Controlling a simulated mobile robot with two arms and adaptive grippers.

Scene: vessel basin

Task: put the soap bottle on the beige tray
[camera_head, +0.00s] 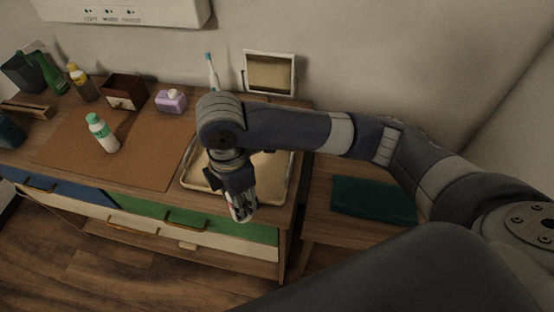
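The beige tray (276,197) lies at the right end of the wooden counter, partly covered by my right arm. My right gripper (242,212) points down over the tray's front edge; its pale, reddish-marked tip is too small to tell whether the fingers are apart or hold something. A squat purple bottle (171,102) with a small top, which looks like a soap bottle, stands at the back of the counter, left of my arm. A white bottle with a green cap (103,133) stands on the brown mat. My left gripper is not in view.
The brown mat (128,160) is mostly bare. A small wooden box (124,93), an amber bottle (82,84) and a green bottle (53,76) stand back left. A toothbrush (211,72) and a framed panel (270,73) are behind my arm. A teal cloth (373,201) lies right.

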